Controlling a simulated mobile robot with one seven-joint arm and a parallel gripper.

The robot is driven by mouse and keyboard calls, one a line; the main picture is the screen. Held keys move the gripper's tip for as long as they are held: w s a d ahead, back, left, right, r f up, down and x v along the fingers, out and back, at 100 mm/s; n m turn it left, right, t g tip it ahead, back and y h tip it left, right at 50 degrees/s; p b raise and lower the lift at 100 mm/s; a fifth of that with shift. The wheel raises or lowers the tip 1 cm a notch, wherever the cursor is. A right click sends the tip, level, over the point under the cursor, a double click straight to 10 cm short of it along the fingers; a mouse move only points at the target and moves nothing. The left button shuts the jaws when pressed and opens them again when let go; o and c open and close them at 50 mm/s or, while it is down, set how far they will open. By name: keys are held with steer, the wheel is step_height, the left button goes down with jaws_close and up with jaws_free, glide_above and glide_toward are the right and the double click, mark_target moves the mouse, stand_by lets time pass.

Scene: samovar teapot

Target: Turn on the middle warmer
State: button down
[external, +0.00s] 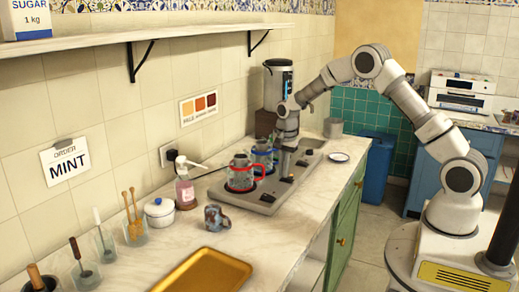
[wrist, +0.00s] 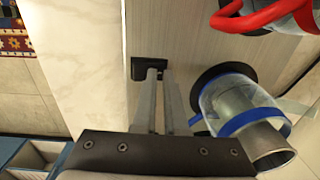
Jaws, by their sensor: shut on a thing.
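The grey warmer base (external: 258,207) lies along the counter with black knobs on its front side. A red-banded glass pot (external: 240,173) stands on its near burner. A blue-banded glass pot (external: 262,156) stands behind it; it also shows in the wrist view (wrist: 235,105), beside the fingers. My gripper (external: 286,174) points down at the knob row, around the middle. In the wrist view its fingers (wrist: 158,74) are closed on a black knob (wrist: 142,68). The knob's setting is unclear. The far burner is mostly hidden by my arm.
A gold tray (external: 205,272) lies at the front. A small white saucer (external: 339,157) and a grey cup (external: 333,128) are beyond the base.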

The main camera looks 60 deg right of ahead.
mark_target(291, 178)
steer(key=shift+s+a+f, duration=0.1)
steer(key=shift+s+f, duration=0.1)
steer(key=shift+f, duration=0.4)
steer(key=shift+s, duration=0.8)
steer(key=shift+r, duration=0.15)
step_height(291, 178, up, 15)
steer(key=p, duration=0.2)
steer(key=shift+p, duration=0.3)
steer(key=shift+s+t+b, duration=0.6)
steer(key=shift+t+b, duration=0.1)
steer(key=shift+b, duration=0.15)
